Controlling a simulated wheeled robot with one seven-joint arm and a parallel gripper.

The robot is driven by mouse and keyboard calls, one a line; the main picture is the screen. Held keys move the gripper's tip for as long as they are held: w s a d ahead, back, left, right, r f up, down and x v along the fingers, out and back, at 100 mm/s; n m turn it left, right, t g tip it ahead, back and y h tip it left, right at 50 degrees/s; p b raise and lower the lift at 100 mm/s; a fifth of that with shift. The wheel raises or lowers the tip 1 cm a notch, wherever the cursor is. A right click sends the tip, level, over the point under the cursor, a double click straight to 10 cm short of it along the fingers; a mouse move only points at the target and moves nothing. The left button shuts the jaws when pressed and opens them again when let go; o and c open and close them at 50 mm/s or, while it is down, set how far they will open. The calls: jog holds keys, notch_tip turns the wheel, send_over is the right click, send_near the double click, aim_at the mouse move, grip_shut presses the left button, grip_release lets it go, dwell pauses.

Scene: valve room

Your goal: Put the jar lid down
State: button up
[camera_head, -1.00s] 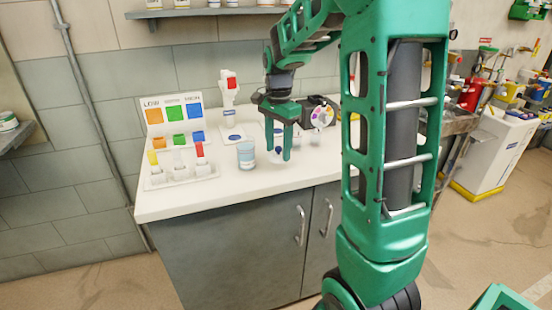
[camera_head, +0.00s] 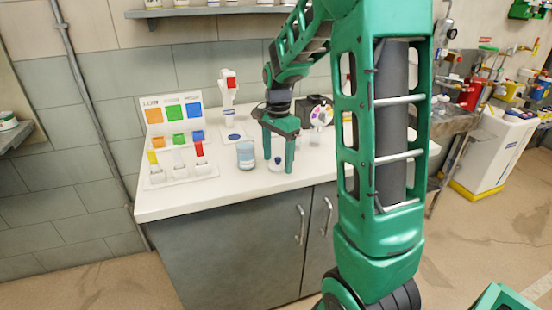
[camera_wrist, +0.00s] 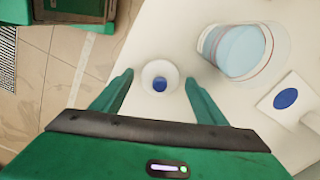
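The jar lid (camera_head: 277,166) is a small white disc with a dark blue knob. It appears to lie on the white counter, just right of the jar. My gripper (camera_head: 278,166) is above it with its fingers pointing down, one on each side. In the wrist view the lid (camera_wrist: 149,70) sits between the fingertips (camera_wrist: 159,78), with a gap on both sides, so my gripper is open. The jar (camera_head: 246,154) is clear with pale blue contents and stands upright. It also shows in the wrist view (camera_wrist: 236,48).
A sorting stand (camera_head: 181,170) with coloured tiles and blocks is on the left of the counter (camera_head: 225,195). A card with a blue disc (camera_head: 233,135) lies behind the jar. A dark box with a colour wheel (camera_head: 320,114) stands behind my gripper. The counter's front edge is close.

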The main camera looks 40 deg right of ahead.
aim_at(277, 158)
notch_tip(277, 158, up, 11)
jog(key=s+a+f+n, duration=0.1)
jog(key=s+f+n, duration=0.1)
jog(key=s, duration=0.7)
jog(key=s+f+n, duration=0.3)
jog(key=s+n, duration=0.2)
jog(key=s, duration=0.5)
jog(key=s+a+f+n, duration=0.1)
jog(key=s+f+n, duration=0.1)
jog(key=s, duration=0.7)
jog(key=shift+s+a+f+n, duration=0.3)
jog(key=shift+a+f+n, duration=0.1)
jog(key=shift+n, duration=0.3)
jog(key=shift+w+d+f, duration=0.1)
jog(key=shift+w+f, duration=0.15)
jog(key=shift+w, duration=0.45)
